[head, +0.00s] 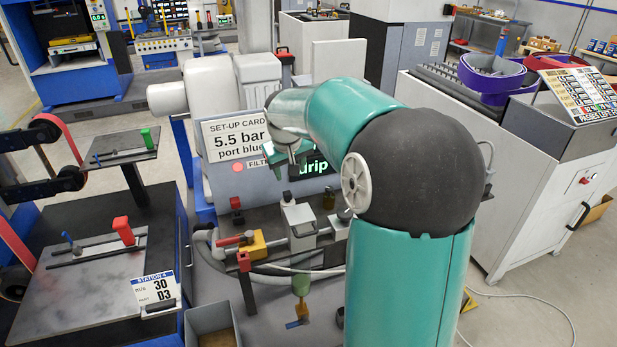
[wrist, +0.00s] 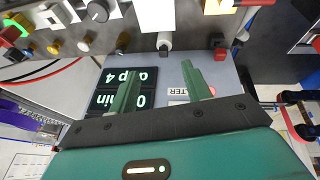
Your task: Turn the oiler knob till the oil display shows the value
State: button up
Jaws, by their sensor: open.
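My gripper (head: 280,152) is in front of the upright panel in the head view. In the wrist view my gripper (wrist: 156,54) has its two green fingers spread apart with nothing between them. A dark display with pale green characters (head: 312,166) reads "drip" in the head view, the rest hidden by my arm. A dark round knob (wrist: 97,11) sits at the top left of the wrist view, apart from the fingers. I cannot tell whether it is the oiler knob.
A set-up card (head: 238,138) reads 5.5 bar, port blue. Below it stand a yellow block (head: 252,243) with a red handle, a grey unit (head: 299,216) and hoses. A grey bin (head: 212,322) is in front. My arm hides the bench's right part.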

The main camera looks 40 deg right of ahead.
jog(key=w+d+f+m+y, duration=0.15)
jog(key=d+f, duration=0.25)
jog(key=d, duration=0.5)
jog(key=w+d+f+m+h, duration=0.15)
jog(key=d+f, duration=0.25)
jog(key=d, duration=0.6)
jog(key=shift+n+t+y, duration=0.3)
jog(key=shift+y, duration=0.1)
jog(key=x, duration=1.3)
jog(key=shift+w+a+f, duration=0.15)
jog(key=shift+w+f, duration=0.05)
jog(key=shift+w, duration=0.15)
jog(key=c, duration=1)
